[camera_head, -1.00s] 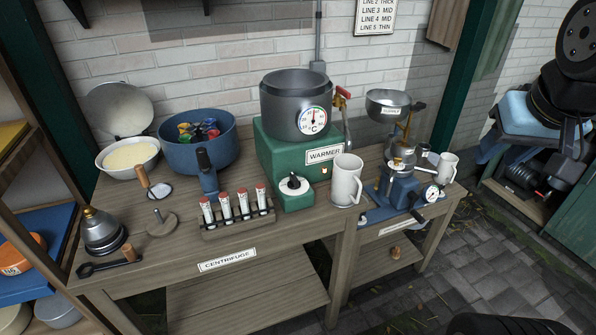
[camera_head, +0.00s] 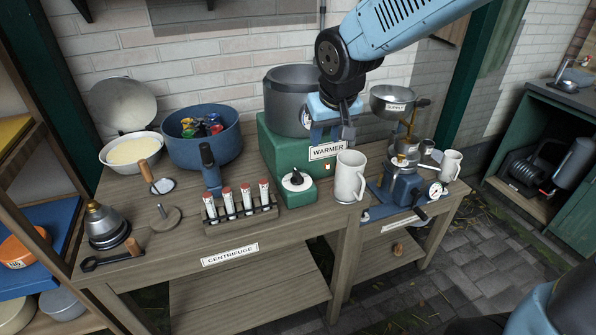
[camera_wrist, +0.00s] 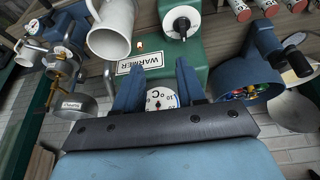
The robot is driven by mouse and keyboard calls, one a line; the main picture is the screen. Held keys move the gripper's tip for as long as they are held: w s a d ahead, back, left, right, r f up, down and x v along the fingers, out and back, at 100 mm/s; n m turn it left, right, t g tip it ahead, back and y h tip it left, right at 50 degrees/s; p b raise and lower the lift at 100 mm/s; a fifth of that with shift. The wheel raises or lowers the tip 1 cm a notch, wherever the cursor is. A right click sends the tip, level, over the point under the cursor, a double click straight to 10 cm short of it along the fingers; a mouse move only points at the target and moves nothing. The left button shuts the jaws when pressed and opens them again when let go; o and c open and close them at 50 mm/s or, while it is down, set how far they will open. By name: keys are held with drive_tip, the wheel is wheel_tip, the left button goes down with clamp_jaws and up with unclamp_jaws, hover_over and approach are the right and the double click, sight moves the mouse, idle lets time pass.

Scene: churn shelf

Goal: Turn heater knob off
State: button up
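The heater knob (camera_head: 296,177) is a black handle on a round white dial, low on the front of the green warmer (camera_head: 285,150). It also shows at the top of the wrist view (camera_wrist: 181,23). A small orange light (camera_wrist: 139,45) sits on the warmer near the WARMER label. My gripper (camera_head: 333,128) is in front of the grey pot, above and right of the knob and apart from it. In the wrist view its two blue fingers (camera_wrist: 160,76) are spread and empty, with the pot's °C gauge (camera_wrist: 161,98) visible between them.
A white mug (camera_head: 349,177) stands right of the knob. A rack of red-capped tubes (camera_head: 240,208) stands to its left, and a blue pot (camera_head: 200,150) behind the rack. A blue device (camera_head: 402,190) with a supply bowl (camera_head: 393,103) stands further right.

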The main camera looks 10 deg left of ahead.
sight(298, 173)
drive_tip(key=shift+n+y, duration=0.3)
drive_tip(key=shift+n, duration=0.1)
drive_tip(key=a+x, duration=0.1)
drive_tip(key=x, duration=0.4)
drive_tip(key=s+a+x, duration=0.1)
drive_tip(key=x, duration=0.4)
drive_tip(key=a+x, duration=0.1)
drive_tip(key=x, duration=0.5)
drive_tip(key=shift+s+a, duration=0.25)
drive_tip(key=shift+a, duration=0.05)
drive_tip(key=shift+c, duration=0.2)
drive_tip(key=c, duration=0.6)
